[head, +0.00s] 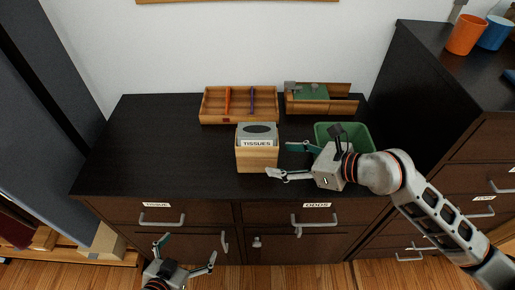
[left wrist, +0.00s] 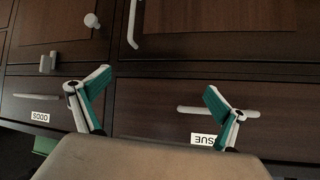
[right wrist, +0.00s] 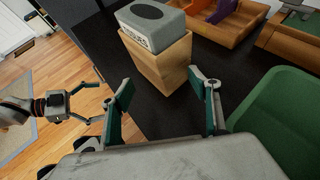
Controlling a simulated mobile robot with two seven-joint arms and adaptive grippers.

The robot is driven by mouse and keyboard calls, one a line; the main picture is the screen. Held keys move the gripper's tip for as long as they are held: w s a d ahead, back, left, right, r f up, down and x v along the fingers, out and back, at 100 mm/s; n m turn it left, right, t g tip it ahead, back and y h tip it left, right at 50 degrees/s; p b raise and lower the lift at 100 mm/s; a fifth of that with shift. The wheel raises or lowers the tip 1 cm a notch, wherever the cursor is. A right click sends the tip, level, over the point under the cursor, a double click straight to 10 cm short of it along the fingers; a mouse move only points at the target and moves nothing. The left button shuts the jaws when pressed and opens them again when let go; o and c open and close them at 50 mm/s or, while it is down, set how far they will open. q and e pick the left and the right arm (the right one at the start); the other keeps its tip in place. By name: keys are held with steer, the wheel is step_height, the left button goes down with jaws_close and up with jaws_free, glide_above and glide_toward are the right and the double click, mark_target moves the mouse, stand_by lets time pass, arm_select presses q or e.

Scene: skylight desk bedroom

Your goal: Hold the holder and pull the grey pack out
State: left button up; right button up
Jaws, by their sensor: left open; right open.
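The wooden holder (head: 257,160) stands on the dark dresser top near its front edge. The grey pack (head: 257,132), marked TISSUES, sits in it with its top above the rim. In the right wrist view the holder (right wrist: 160,66) and the grey pack (right wrist: 152,25) are just beyond the fingers. My right gripper (head: 279,161) is open and empty, close to the right of the holder, apparently not touching it. My left gripper (head: 188,254) is open and empty, low in front of the dresser drawers. The left wrist view shows its fingers (left wrist: 158,100) before the drawer fronts.
A wooden tray (head: 240,119) with pens is behind the holder. A wooden box with a green top (head: 308,98) is at the back right. A green bin (head: 358,130) is beside my right gripper. The dresser top left of the holder is clear.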

mark_target(260, 156)
steer(key=b+x, duration=0.2)
steer(key=x, duration=0.5)
steer(key=shift+x, duration=1)
jaws_close()
steer(key=shift+c, duration=0.7)
jaws_free()
